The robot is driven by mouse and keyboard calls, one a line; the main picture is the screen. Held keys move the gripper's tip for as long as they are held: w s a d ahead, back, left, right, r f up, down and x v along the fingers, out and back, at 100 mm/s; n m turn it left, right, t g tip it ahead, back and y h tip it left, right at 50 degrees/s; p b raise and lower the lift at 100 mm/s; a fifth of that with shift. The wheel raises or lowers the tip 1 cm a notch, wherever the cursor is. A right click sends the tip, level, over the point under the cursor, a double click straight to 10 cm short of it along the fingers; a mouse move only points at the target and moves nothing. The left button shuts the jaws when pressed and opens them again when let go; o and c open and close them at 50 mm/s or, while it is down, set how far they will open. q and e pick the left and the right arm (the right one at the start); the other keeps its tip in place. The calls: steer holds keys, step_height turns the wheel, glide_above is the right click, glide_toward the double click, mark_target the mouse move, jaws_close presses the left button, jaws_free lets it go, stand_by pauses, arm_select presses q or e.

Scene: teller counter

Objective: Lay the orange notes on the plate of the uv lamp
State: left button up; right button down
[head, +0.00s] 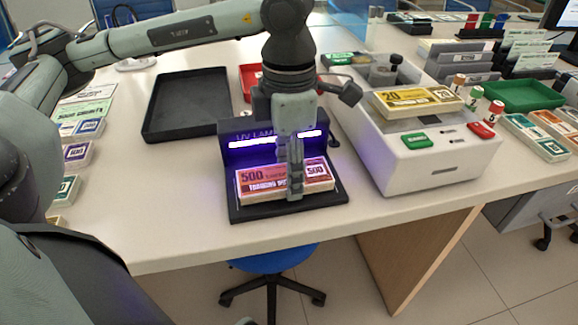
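The orange notes (255,182), a banded bundle marked 500, lie flat at the plate of the uv lamp (232,140). The bundle looks level; any small gap beneath it cannot be made out. The black plate (300,211) shows around the bundle, and the lamp's violet tube glows behind it. My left gripper (293,185) points down over the middle of the bundle. One finger is in front of the bundle, the other is mostly hidden, so its grip cannot be told. My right gripper is not in view.
An empty black tray (186,103) is behind and left of the lamp. A white counting machine (433,167) with a yellow bundle (416,101) on top stands close on the right. Several note bundles (77,153) line the left. The counter's front edge is close to the plate.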

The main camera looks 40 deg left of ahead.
arm_select(q)
steer(key=shift+f, duration=0.1)
steer(key=o, duration=0.9)
steer(key=shift+o, duration=0.2)
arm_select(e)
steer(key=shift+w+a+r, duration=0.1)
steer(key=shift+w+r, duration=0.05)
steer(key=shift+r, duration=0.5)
arm_select(q)
steer(key=shift+r, duration=0.9)
step_height(320, 180, up, 10)
steer(key=shift+r+p, duration=0.25)
steer(key=shift+p, duration=0.2)
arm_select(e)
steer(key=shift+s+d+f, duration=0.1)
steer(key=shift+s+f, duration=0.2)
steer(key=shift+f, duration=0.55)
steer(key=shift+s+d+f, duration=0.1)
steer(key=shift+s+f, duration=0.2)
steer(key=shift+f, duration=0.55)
